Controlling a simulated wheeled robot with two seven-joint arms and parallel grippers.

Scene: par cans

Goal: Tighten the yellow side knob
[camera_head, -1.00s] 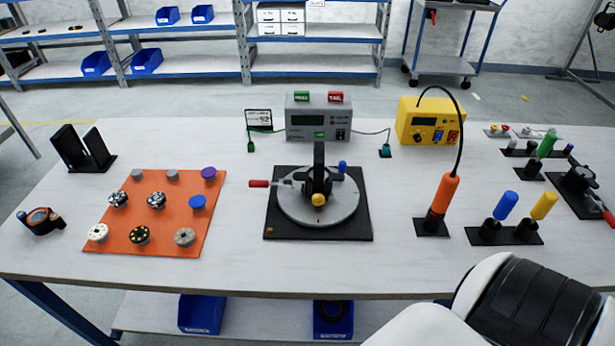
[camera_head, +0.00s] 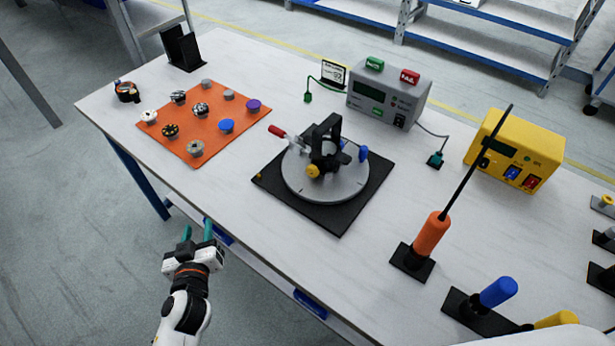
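The yellow side knob (camera_head: 313,171) sits on the near side of the black yoke fixture (camera_head: 327,140). The fixture stands on a round grey turntable (camera_head: 345,186) over a black base plate (camera_head: 272,180). A blue knob (camera_head: 363,154) is on its right side. My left gripper (camera_head: 198,231) is at the lower left, in front of the table's near edge and well away from the knob. Its two teal-tipped fingers are apart with nothing between them. My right gripper is not in view. How tight the yellow knob is cannot be seen.
An orange mat (camera_head: 215,145) with several round parts lies left of the fixture. A red-handled clamp (camera_head: 277,131) points left from the turntable. An orange tool (camera_head: 431,235) stands upright to the right. A grey tester (camera_head: 388,97) and a yellow power unit (camera_head: 514,148) stand behind.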

